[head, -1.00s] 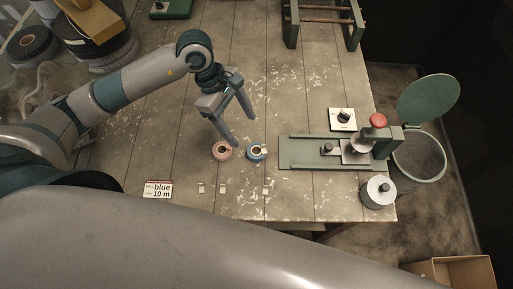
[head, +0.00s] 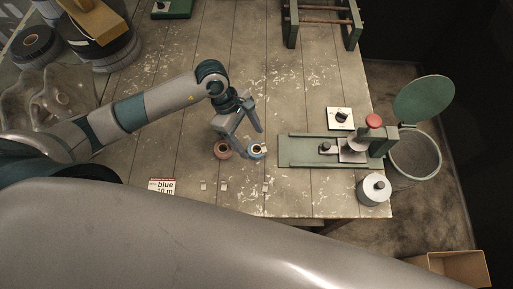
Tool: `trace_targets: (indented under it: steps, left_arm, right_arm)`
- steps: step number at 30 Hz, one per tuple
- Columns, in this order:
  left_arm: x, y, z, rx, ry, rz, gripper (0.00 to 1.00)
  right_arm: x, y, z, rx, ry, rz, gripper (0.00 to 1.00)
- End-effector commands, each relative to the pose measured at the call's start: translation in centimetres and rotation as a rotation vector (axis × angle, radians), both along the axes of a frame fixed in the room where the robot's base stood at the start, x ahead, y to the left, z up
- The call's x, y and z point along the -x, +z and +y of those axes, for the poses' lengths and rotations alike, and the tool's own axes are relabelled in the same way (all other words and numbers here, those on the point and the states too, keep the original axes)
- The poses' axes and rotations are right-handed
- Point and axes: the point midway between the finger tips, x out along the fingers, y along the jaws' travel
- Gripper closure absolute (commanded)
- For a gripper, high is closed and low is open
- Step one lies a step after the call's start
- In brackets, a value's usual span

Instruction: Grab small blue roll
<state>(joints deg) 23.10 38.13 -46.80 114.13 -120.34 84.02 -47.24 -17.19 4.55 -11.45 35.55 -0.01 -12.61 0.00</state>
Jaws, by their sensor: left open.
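The small blue roll (head: 256,151) lies on the wooden table, with a small pinkish-brown roll (head: 222,150) just left of it. My left gripper (head: 249,151) is open with its fingers pointing down over the blue roll. One finger tip is near the roll's left side and the other near its right side; I cannot tell whether they touch it. A label card (head: 161,187) reading "blue 10 m" lies at the front left of the table. My right gripper is not in view.
The green winding device (head: 305,152) stands to the right of the rolls, with a grey cylinder (head: 374,190) near the table's right edge. A mesh bin (head: 414,158) with a raised green lid stands beyond that edge. Small white tabs lie in front of the rolls.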

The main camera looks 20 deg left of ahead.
Motion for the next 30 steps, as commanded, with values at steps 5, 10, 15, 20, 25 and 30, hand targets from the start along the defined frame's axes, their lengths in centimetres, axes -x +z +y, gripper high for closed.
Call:
trace_targets:
  steps: [5,10,15,20,25,30]
  left_arm:
    - [0.2,-1.3,-0.8,0.000,0.002,0.005,0.33]
    - [0.2,-3.2,-1.4,0.000,0.001,0.005,0.33]
    - [0.2,-3.9,-1.6,0.000,0.000,0.001,0.33]
    - [0.2,-3.9,-1.6,0.000,0.000,0.001,0.33]
    - [0.2,-3.9,-1.6,0.000,0.000,0.001,0.33]
    - [0.2,-3.9,-1.6,0.000,0.000,0.001,0.57]
  right_arm:
    - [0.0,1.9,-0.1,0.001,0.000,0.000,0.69]
    - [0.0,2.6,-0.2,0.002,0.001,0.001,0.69]
    - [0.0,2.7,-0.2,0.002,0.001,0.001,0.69]
    - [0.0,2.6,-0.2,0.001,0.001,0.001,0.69]
    - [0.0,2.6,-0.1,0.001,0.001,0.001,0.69]
    - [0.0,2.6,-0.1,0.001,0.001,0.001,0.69]
